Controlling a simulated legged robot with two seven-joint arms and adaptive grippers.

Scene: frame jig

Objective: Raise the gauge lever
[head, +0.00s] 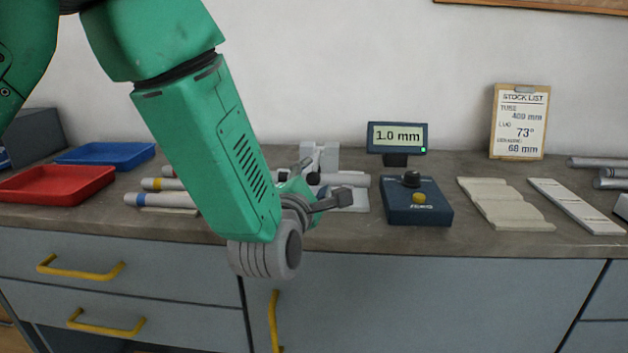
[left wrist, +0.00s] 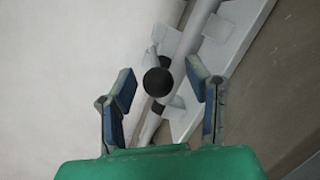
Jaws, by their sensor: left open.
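The gauge (head: 326,152) is a pale grey fixture on the bench, partly hidden behind my left arm in the head view. A round black knob, which looks like the end of the gauge lever (left wrist: 158,82), shows in the left wrist view. My left gripper (left wrist: 160,78) is open, with one finger on each side of the knob in that view. I see no clear contact between the fingers and the knob. In the head view the left gripper (head: 320,184) is in front of the gauge, above the bench's front edge. My right gripper is out of view.
A display (head: 397,137) reads 1.0 mm behind a dark blue console (head: 417,204). Tubes with coloured bands (head: 158,200) lie left of the gauge, near red (head: 60,184) and blue (head: 105,154) trays. Pale holders (head: 505,206) and a stock list (head: 519,122) are at right.

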